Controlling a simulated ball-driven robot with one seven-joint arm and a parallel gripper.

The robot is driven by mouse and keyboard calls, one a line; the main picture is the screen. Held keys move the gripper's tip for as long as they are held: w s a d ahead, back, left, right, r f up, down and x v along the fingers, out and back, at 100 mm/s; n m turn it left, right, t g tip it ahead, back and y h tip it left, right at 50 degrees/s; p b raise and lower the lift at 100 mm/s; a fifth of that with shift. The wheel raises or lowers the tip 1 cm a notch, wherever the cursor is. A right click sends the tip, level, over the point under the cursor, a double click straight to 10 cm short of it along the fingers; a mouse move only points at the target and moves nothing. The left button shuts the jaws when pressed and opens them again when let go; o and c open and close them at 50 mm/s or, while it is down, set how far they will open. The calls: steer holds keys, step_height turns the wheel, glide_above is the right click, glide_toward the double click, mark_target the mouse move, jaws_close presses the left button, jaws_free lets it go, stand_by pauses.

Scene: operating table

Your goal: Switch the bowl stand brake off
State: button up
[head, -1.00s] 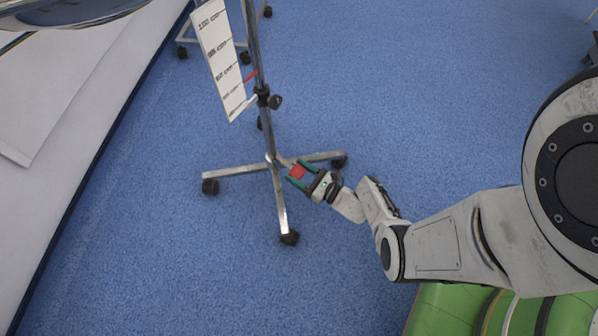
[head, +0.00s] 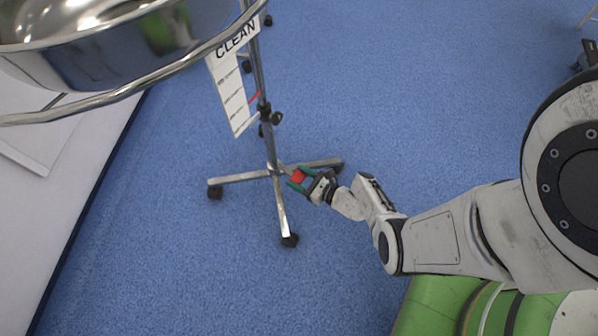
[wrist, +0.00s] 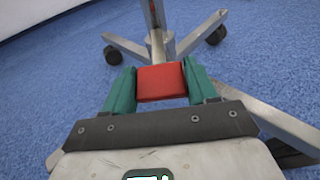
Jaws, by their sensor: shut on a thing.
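The bowl stand (head: 272,150) is a metal pole on a base of splayed legs with black castors. A metal bowl (head: 110,50) in a ring sits at its top, at upper left in the head view. The red brake piece (head: 298,176) is low, near the foot of the pole; it also shows in the wrist view (wrist: 161,82). My gripper (head: 297,179) is down at the base with one green finger on each side of the red piece, shut on it. In the wrist view, my gripper (wrist: 162,86) has its fingers against the piece's sides.
A scale card (head: 232,90) headed "CLEAN" hangs beside the pole. A black clamp knob (head: 277,118) sits on the pole. A pale table or drape (head: 40,230) fills the left side. Blue floor (head: 440,90) is open to the right.

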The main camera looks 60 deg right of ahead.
steer(key=shift+r+g+p, duration=0.9)
steer(key=shift+r+p, duration=0.05)
steer(key=shift+p, duration=1.15)
steer(key=shift+g+p, duration=0.3)
steer(key=shift+p, duration=0.1)
steer(key=shift+f, duration=0.1)
steer(key=o, duration=1.4)
steer(key=shift+o, duration=0.2)
